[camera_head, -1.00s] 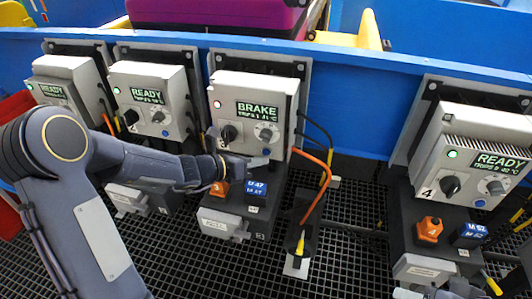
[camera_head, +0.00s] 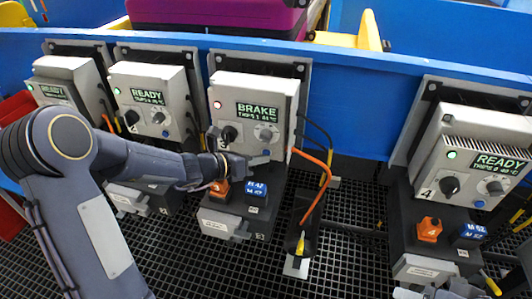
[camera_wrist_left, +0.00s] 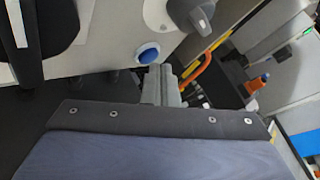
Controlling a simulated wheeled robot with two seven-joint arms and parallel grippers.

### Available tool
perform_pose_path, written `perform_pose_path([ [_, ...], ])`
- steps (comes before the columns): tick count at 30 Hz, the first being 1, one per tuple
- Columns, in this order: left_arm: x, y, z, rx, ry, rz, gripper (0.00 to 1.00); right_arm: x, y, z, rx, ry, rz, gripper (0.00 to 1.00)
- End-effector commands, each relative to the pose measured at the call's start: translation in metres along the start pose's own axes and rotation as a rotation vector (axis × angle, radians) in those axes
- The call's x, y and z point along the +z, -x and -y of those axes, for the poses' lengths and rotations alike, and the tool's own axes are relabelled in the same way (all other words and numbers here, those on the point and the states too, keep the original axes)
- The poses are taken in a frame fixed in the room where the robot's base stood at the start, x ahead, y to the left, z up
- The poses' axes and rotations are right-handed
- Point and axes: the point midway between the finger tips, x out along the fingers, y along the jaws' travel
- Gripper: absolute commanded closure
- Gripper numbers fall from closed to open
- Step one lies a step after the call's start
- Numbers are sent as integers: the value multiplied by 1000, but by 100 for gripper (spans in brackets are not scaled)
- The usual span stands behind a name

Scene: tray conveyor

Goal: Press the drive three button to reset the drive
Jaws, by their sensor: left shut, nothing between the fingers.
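Drive three (camera_head: 284,92) is a pale box with a lit green display reading BRAKE, a red lamp, a black knob (camera_head: 230,133) and a grey knob. Its round blue button (camera_wrist_left: 147,54) shows in the left wrist view, on the box's lower face. My left gripper (camera_head: 261,158) is shut and empty, at the lower edge of drive three in the head view. In the left wrist view its fingertips (camera_wrist_left: 161,70) are just below and right of the blue button. I cannot tell whether they touch it. The gripper hides the button in the head view.
Drive four (camera_head: 478,150) and another drive (camera_head: 150,95) read READY with green lamps. Below drive three are an orange block (camera_head: 219,188), a blue label block (camera_head: 256,192) and an orange cable (camera_head: 323,185). A blue conveyor wall (camera_head: 350,90) runs behind.

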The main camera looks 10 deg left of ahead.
Motion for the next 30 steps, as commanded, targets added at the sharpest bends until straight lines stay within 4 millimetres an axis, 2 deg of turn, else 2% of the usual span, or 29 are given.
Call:
perform_pose_path([
  [30,4,-6,-4,0,-1,0,100,-1,2,1,0,0,0,50],
])
